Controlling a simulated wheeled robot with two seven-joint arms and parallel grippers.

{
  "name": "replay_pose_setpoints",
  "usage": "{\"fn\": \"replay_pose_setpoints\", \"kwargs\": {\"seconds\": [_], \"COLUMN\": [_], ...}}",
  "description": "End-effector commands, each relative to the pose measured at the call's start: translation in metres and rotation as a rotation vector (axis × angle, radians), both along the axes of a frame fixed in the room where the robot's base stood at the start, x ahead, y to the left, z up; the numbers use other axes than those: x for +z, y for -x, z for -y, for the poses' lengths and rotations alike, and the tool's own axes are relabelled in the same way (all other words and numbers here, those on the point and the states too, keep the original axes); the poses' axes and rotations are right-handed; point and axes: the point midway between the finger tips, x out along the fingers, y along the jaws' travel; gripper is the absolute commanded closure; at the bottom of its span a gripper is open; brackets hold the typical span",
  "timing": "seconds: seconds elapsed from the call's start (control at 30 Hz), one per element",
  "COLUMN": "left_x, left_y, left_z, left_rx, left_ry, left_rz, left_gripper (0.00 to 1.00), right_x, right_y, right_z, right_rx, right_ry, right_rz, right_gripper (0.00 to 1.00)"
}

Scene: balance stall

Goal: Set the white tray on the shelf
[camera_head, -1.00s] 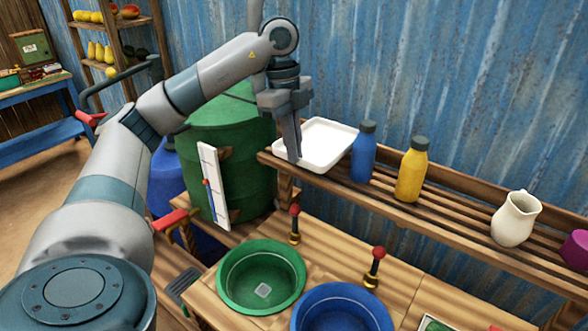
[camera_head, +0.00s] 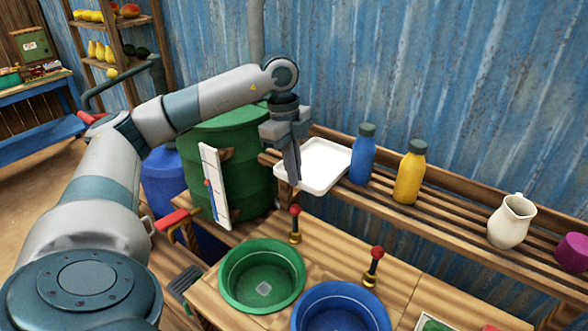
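The white tray (camera_head: 325,167) is a shallow, rounded rectangle at the left end of the slatted wooden shelf (camera_head: 440,214), left of the blue bottle. It looks level and lies on the shelf or just above it; I cannot tell if it touches. My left gripper (camera_head: 292,180) points down at the tray's left edge, with its fingers close together on the rim. The fingertips partly hide that edge. My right gripper is out of view.
A blue bottle (camera_head: 362,156) stands close to the tray's right side, with a yellow bottle (camera_head: 409,173) beyond. A cream jug (camera_head: 510,222) and a magenta cup (camera_head: 572,250) are farther right. Below are green (camera_head: 235,297) and blue (camera_head: 302,327) basins. A green barrel (camera_head: 250,190) stands left.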

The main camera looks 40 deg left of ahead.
Motion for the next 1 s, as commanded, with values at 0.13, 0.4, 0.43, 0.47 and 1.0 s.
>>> {"fn": "replay_pose_setpoints", "kwargs": {"seconds": [0.13,0.4,0.43,0.47,1.0], "left_x": [0.0,-0.003,-0.003,-0.003,0.008], "left_y": [0.0,0.0,0.0,0.0,-0.001], "left_z": [0.0,0.0,0.0,0.0,-0.002], "left_rx": [0.0,0.0,0.0,0.0,0.001], "left_ry": [0.0,-0.001,-0.001,-0.001,-0.001], "left_rz": [0.002,0.0,0.0,0.0,0.001], "left_gripper": [1.0,0.88,0.8,0.78,0.78], "right_x": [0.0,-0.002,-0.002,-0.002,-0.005], "right_y": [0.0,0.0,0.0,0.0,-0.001], "right_z": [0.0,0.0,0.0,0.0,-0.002], "right_rx": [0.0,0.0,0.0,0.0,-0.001], "right_ry": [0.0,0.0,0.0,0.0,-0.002], "right_rz": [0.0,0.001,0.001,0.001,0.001], "right_gripper": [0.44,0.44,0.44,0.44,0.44]}}
